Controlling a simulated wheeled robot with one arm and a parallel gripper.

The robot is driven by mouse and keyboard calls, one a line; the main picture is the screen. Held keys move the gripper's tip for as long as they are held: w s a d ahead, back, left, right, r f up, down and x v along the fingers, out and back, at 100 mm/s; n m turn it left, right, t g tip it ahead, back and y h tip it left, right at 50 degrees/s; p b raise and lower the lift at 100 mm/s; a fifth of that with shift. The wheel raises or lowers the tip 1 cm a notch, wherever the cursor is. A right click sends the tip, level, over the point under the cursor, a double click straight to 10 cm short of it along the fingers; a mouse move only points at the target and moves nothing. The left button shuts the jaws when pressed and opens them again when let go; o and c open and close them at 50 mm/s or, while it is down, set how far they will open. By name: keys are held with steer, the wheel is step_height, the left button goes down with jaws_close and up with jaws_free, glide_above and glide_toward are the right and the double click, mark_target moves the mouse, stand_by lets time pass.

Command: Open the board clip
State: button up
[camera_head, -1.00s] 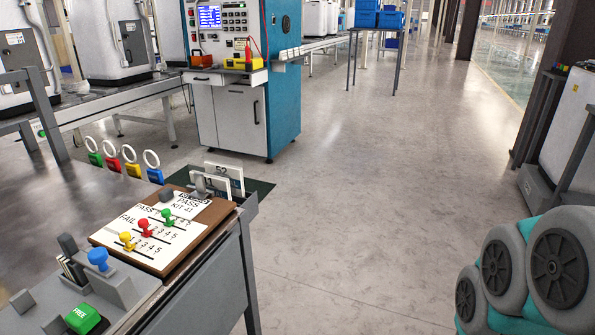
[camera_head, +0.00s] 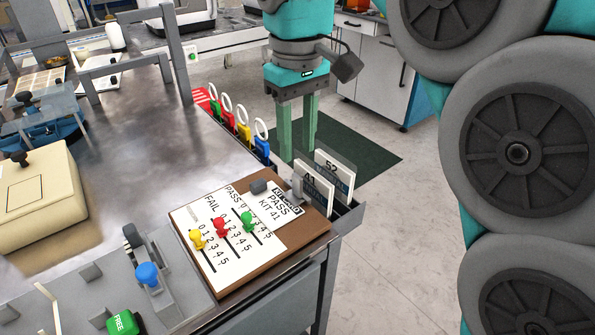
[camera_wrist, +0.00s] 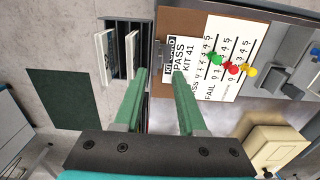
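A brown clipboard (camera_head: 318,229) lies at the table's corner, with a white PASS/FAIL sheet and a card reading "PASS KIT 41" (camera_head: 273,208). The grey metal board clip (camera_head: 298,188) sits at the board's far edge, by the card's top; I cannot tell whether it is open. In the wrist view the clip (camera_wrist: 160,49) shows small at the board's left edge. My gripper (camera_head: 297,155) points down with two green fingers, beyond the clip in the head view. In the wrist view the fingers (camera_wrist: 157,74) are parted with nothing held between them.
Numbered white plates (camera_head: 333,180) stand in a rack beside the board. Coloured ring-topped tags (camera_head: 243,131) line the table edge. Yellow, red and green pegs (camera_head: 220,226) stand on the sheet. A fixture with a blue knob (camera_head: 147,274) and green FREE block (camera_head: 122,323) is nearby.

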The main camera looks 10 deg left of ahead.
mark_target(297, 175)
steer(key=shift+f+p, duration=0.3)
steer(key=shift+f, duration=3.55)
jaws_close()
